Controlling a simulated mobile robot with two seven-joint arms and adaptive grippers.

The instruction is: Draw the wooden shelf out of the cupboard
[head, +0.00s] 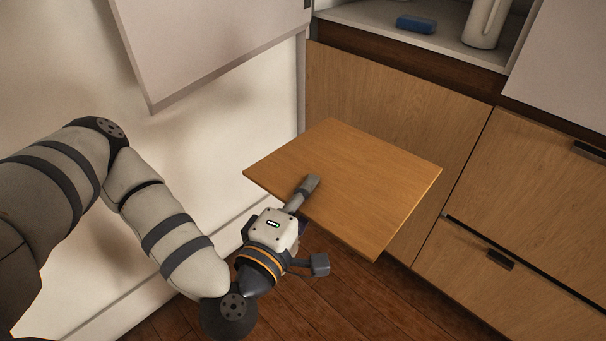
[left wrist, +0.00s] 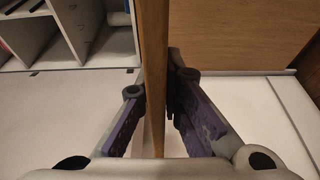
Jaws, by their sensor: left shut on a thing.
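The wooden shelf (head: 360,175) is a flat light-brown board. In the head view it is in the air in front of the wooden cabinet fronts, above the floor. In the left wrist view the shelf (left wrist: 154,60) shows edge-on between the two fingers (left wrist: 157,88). No contact between the shelf and a cupboard is visible, though its far edge is close to the cabinet front in the picture. My right gripper is not in view.
A grey-white panel (head: 210,40) hangs at the upper left. An open compartment (head: 360,18) at the top holds a blue object (head: 416,25) and a white jug (head: 485,22). Drawers with dark handles (head: 500,259) stand at right. The wooden floor (head: 330,300) below is clear.

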